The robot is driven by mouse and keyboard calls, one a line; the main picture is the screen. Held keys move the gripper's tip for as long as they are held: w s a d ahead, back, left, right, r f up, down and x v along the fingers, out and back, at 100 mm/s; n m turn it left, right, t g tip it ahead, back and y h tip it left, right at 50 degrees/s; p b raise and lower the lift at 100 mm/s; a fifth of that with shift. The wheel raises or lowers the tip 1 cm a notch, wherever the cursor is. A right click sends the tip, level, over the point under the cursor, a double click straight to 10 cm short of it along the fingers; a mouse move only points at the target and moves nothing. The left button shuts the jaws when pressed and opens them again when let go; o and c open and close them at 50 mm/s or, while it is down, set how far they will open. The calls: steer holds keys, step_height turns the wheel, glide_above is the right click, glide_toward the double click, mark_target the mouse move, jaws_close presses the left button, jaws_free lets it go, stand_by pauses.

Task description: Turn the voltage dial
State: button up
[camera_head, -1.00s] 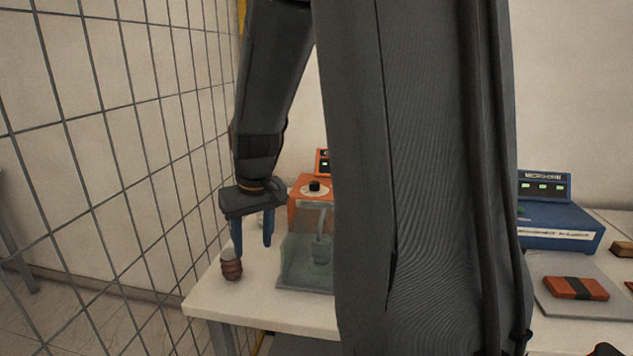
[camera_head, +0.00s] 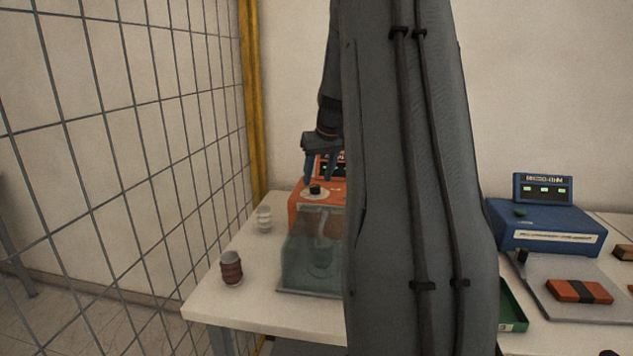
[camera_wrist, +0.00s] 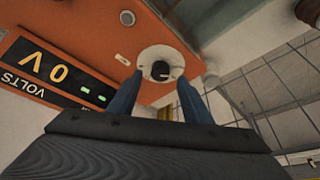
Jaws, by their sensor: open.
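The voltage dial is a black knob (camera_head: 315,189) on a round white plate, on top of the orange test unit (camera_head: 334,191). In the head view my gripper (camera_head: 318,182) points down at the dial, its two blue fingers apart. In the wrist view the dial (camera_wrist: 160,70) lies just beyond and between the open fingertips (camera_wrist: 161,86), with nothing held. The unit's display (camera_wrist: 58,75) reads 0 V, upside down in that view. My arm hides the right part of the unit in the head view.
A clear box (camera_head: 312,262) stands in front of the orange unit. A brown ribbed bushing (camera_head: 231,269) and a pale one (camera_head: 264,219) stand on the table at left. A wire mesh fence (camera_head: 130,150) runs along the left. A blue instrument (camera_head: 545,228) is at right.

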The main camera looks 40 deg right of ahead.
mark_target(315, 186)
steer(key=shift+p+x, duration=0.3)
steer(key=shift+x, duration=1.35)
steer(key=c, duration=1.1)
steer(key=shift+o, duration=0.2)
